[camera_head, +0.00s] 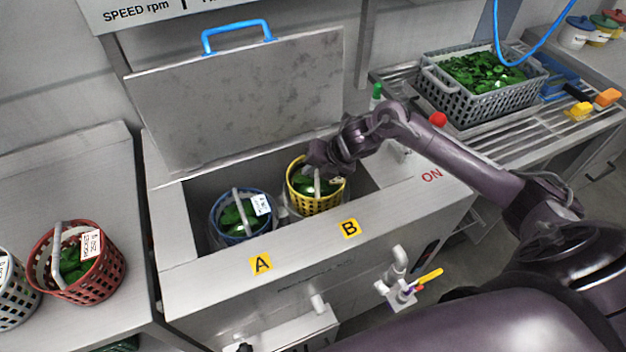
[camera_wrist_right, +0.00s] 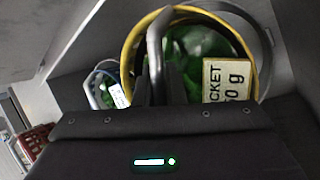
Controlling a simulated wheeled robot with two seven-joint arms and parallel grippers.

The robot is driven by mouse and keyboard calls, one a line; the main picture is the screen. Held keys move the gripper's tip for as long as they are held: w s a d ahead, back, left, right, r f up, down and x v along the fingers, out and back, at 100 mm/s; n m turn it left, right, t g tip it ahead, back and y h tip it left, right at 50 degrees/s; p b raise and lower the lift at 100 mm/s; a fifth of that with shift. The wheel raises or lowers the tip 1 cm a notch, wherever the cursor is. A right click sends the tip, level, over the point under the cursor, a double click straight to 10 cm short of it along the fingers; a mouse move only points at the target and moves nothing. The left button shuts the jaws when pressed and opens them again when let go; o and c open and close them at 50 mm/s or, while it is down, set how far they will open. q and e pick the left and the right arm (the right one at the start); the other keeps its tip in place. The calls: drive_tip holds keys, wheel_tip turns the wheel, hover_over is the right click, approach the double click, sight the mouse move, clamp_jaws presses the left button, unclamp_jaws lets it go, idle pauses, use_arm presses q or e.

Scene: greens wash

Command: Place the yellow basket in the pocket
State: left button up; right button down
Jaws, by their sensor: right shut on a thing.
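The yellow basket (camera_head: 318,202) holds green leaves and has a grey handle and a white label. It is inside the open washer tank (camera_head: 372,196), on the side marked B, with its rim near the tank's top edge. My right gripper (camera_head: 318,170) is shut on its handle from above. The yellow basket's rim (camera_wrist_right: 128,48) and label also show in the right wrist view. The pocket under it is mostly hidden, so I cannot tell whether the basket rests on it. A blue basket (camera_head: 232,238) of greens sits in the tank on side A. My left gripper is not in view.
The tank's lid (camera_head: 240,100) stands open behind, with a blue handle. A red basket (camera_head: 108,272) and a white basket (camera_head: 14,308) stand on the left counter. A grey crate (camera_head: 462,108) of greens is on the right drainer. A red knob (camera_head: 438,119) is near my right arm.

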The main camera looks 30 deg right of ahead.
sight(338, 183)
wheel_tip(338, 183, down, 4)
drive_tip(key=shift+f, duration=0.1)
drive_tip(key=c, duration=1.5)
unclamp_jaws()
drive_tip(key=v, duration=1.2)
